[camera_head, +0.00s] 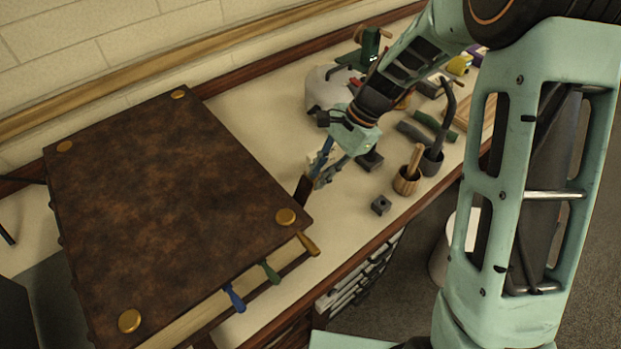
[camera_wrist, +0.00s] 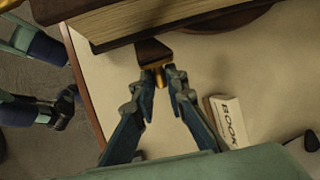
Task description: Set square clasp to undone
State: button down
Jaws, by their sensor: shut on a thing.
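A large brown leather-bound book (camera_head: 170,190) with round brass corner studs lies closed on the bench. A dark brown strap-like clasp (camera_wrist: 152,50) with a brass end stands out from its page edge (camera_wrist: 150,25); it also shows at the book's right side in the head view (camera_head: 301,190). My gripper (camera_wrist: 161,78) is shut on the clasp's brass end, with a finger on each side. In the head view my gripper (camera_head: 315,178) reaches down beside the book's right edge. The fingers partly hide the clasp's end, and I cannot tell whether the clasp is fastened.
Blue (camera_head: 235,298), green (camera_head: 270,271) and amber (camera_head: 308,244) tabs stick out along the book's front edge. A white box marked "BOOK" (camera_wrist: 228,122) lies right of my fingers. A wooden cup (camera_head: 406,182), a dark cup (camera_head: 431,162) and a small dark block (camera_head: 381,205) stand on the right.

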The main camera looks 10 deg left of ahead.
jog(key=shift+w+d+f+m+g+y+b, duration=0.15)
jog(key=shift+w+d+f+g+y+b, duration=0.55)
jog(key=shift+f, duration=0.5)
jog(key=shift+w+d+f+m+g+y+b, duration=0.1)
jog(key=shift+w+d+f+g+y+b, duration=0.3)
jog(key=shift+w+f+g+y, duration=0.45)
jog(key=shift+w+d+f+m+g+y+b, duration=0.15)
jog(key=shift+w+d+f+g+y+b, duration=0.5)
jog(key=shift+f, duration=0.85)
jog(key=shift+s, duration=0.15)
jog(key=c, duration=1.9)
grip_release()
jog(key=shift+c, duration=0.2)
jog(key=v, duration=1.2)
jog(key=shift+f, duration=0.25)
